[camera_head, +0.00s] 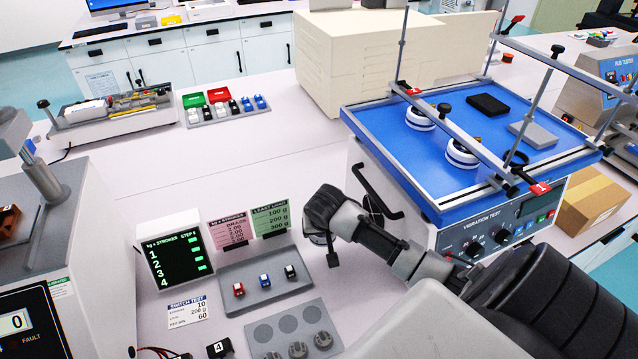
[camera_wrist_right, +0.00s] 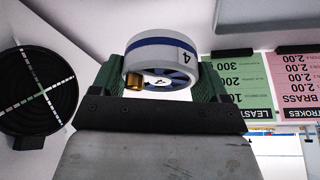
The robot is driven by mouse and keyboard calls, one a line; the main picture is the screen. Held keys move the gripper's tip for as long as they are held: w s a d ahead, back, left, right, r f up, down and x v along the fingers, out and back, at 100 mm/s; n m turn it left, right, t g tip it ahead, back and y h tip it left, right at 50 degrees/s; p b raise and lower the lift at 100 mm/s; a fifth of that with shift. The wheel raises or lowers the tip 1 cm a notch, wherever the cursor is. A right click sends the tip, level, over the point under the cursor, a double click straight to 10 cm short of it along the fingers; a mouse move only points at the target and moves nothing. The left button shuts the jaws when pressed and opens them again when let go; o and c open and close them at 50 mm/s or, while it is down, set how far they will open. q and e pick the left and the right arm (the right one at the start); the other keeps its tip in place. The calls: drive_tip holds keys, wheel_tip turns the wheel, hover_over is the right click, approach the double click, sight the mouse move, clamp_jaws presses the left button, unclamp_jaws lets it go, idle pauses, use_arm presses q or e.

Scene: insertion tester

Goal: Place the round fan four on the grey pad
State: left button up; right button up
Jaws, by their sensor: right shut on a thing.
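The round fan four (camera_wrist_right: 150,46) is a white ring with a blue band and a "4" on its side and hub. My right gripper (camera_wrist_right: 160,84) is shut on it, with a green finger on either side. In the head view my right gripper (camera_head: 326,240) hangs over the bench behind the small switch tray, and the fan is mostly hidden by the wrist. The grey pad (camera_head: 533,135) lies on the right part of the blue vibration table (camera_head: 400,147), with nothing on it. My left gripper is not in view.
Two white round fans (camera_head: 420,118) (camera_head: 462,153) and a black pad (camera_head: 487,104) are on the blue table. Metal bars (camera_head: 455,130) and upright posts stand over it, close to the grey pad. Pink and green signs (camera_head: 269,221) stand left of my right wrist.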

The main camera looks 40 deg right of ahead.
sight(322, 250)
drive_tip(key=shift+f, duration=1.1)
drive_tip(key=shift+w+f, duration=0.15)
drive_tip(key=shift+f, duration=1.9)
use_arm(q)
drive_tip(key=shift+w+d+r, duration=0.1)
use_arm(e)
drive_tip(key=o, duration=1)
drive_tip(key=shift+c, duration=0.2)
